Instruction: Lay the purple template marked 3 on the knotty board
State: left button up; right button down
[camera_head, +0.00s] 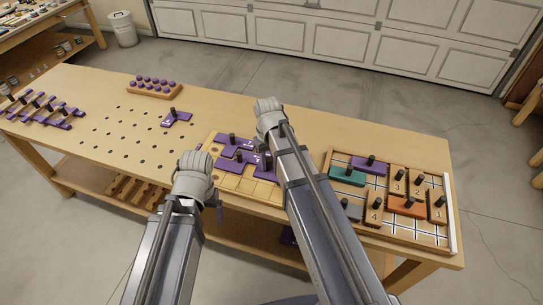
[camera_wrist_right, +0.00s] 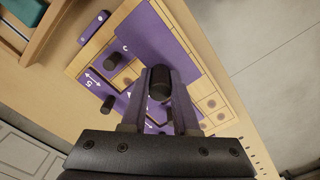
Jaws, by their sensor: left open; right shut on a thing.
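The knotty board (camera_head: 246,187), a pale wooden board with dark knots, lies on the bench with several purple templates on or over it; it also shows in the right wrist view (camera_wrist_right: 212,104). My right gripper (camera_wrist_right: 160,98) is shut on the black knob of a purple template (camera_wrist_right: 160,42) over the board. Its mark is partly cut off and I cannot read it surely. Whether it touches the board is unclear. A purple template marked 5 (camera_wrist_right: 92,84) lies beside it. My left gripper (camera_head: 212,196) is open at the board's left front; its fingertips are mostly hidden.
Another purple template (camera_head: 177,119) lies on the peg-hole area to the left. A rack of purple pegs (camera_head: 154,87) stands behind it. A tray (camera_head: 425,231) with teal, orange and wooden pieces is at right. Purple pieces on a stand (camera_head: 45,108) are far left.

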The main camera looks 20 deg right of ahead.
jog(key=shift+r, duration=0.75)
pick_arm(q)
jog(key=shift+f+b, duration=0.7)
jog(key=shift+b, duration=0.55)
pick_arm(e)
jog(key=shift+f, duration=1.45)
pick_arm(q)
jog(key=shift+f, duration=0.15)
pick_arm(e)
jog(key=shift+f, duration=0.15)
pick_arm(q)
notch_tip(320, 180, down, 7)
jog(key=b, duration=0.7)
pick_arm(e)
notch_tip(320, 180, down, 7)
pick_arm(q)
jog(key=shift+f+b, duration=0.55)
jog(key=shift+b, duration=0.15)
pick_arm(e)
jog(key=shift+f, duration=0.55)
pick_arm(q)
jog(key=shift+f+b, duration=0.35)
pick_arm(e)
jog(key=shift+f, duration=0.35)
pick_arm(q)
jog(key=shift+f, duration=0.15)
pick_arm(e)
jog(key=shift+f, duration=0.2)
jog(key=c, duration=0.6)
grip_release()
